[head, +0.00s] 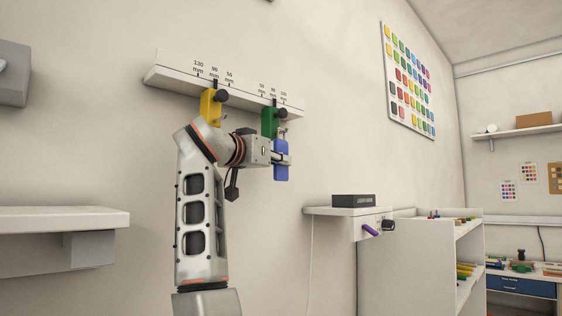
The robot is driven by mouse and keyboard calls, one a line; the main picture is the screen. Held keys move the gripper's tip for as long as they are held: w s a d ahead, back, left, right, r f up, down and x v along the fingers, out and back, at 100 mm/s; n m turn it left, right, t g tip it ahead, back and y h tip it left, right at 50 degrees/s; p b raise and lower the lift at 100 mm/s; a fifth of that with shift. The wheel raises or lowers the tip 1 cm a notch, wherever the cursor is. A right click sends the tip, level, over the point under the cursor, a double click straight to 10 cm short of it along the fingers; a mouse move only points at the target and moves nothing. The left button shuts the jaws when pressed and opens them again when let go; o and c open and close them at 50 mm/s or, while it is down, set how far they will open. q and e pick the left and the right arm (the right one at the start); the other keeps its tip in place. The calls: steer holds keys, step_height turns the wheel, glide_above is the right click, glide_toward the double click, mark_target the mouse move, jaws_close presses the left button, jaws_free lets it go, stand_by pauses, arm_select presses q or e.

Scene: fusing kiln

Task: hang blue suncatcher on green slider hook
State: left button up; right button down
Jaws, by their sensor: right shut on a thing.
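The blue suncatcher (281,175) is a flat blue piece hanging upright at the end of my right arm. My right gripper (284,158) is shut on it across its upper part. The green slider (269,121) sits on the white wall rail, just above and slightly left of the suncatcher. A small hook shows at the green slider's lower right, close above the suncatcher's top edge. I cannot tell whether the suncatcher touches the hook. My gripper and wrist cover the area below the green slider. My left gripper is not in view.
The white rail (167,80) has millimetre marks and also carries a yellow slider (209,107), close above my wrist. A white shelf (60,219) is at left. A small wall shelf with a dark box (353,200) is at lower right.

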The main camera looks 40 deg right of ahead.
stand_by(0.9)
steer(key=c, duration=2.6)
jaws_free()
steer(key=shift+f, duration=0.1)
steer(key=shift+o, duration=0.6)
steer(key=o, duration=0.5)
steer(key=shift+o, duration=1.1)
steer(key=shift+a, duration=0.15)
